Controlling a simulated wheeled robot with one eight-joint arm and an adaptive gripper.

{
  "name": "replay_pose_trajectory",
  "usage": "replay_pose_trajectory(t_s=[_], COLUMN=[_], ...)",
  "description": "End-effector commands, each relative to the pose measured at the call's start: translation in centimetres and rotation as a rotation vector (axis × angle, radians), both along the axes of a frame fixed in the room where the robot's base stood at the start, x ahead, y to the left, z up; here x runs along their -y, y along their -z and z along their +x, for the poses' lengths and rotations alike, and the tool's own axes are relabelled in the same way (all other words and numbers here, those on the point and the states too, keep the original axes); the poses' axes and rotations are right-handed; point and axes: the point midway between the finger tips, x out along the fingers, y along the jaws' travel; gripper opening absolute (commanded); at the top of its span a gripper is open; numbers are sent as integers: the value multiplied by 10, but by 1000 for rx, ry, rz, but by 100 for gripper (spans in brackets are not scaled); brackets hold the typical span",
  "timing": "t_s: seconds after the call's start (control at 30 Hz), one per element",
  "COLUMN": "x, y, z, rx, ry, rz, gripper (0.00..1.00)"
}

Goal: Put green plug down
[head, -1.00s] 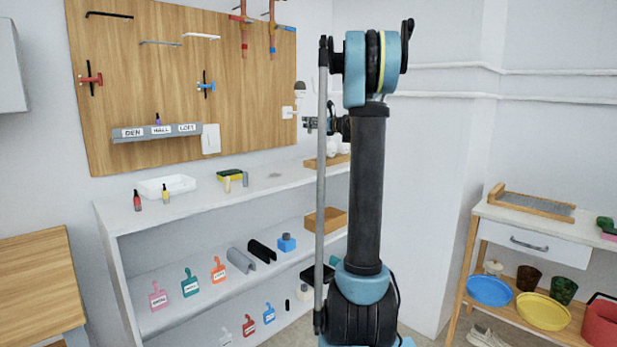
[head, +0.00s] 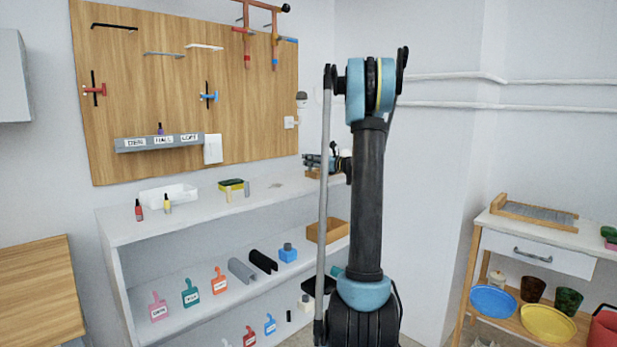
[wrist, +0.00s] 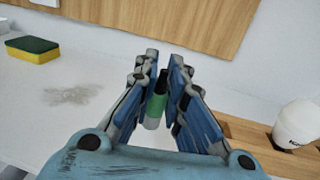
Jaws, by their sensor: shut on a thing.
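In the wrist view the green plug (wrist: 157,100), with a black top and a pale lower end, stands roughly upright between the blue fingers of my gripper (wrist: 165,95). The gripper is shut on it. Below it is the white top of the shelf unit (wrist: 90,125); I cannot tell whether the plug touches that surface. In the head view my gripper (head: 312,160) is low over the right end of the shelf top (head: 125,227). The plug cannot be made out there.
A yellow and green sponge (wrist: 33,48) and a grey smudge (wrist: 72,95) lie to the left on the top. A wooden tray (wrist: 250,138) with a white container (wrist: 298,125) is at right. A wooden board (head: 190,100) rises behind. The surface around the smudge is clear.

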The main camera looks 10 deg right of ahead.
Motion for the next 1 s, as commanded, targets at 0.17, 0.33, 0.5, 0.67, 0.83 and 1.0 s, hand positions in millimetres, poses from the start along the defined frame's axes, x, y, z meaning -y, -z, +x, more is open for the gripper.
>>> replay_pose_trajectory(t_s=[0.17, 0.33, 0.5, 0.67, 0.83, 1.0], x=[0, 0, 1, 0, 1, 1], y=[11, 29, 48, 50, 51, 51], z=[0, 0, 0, 0, 0, 0], rx=[0, 0, 0, 0, 0, 0], ry=[1, 1, 1, 1, 1, 1], rz=[0, 0, 0, 0, 0, 0], gripper=[0, 0, 0, 0, 0, 34])
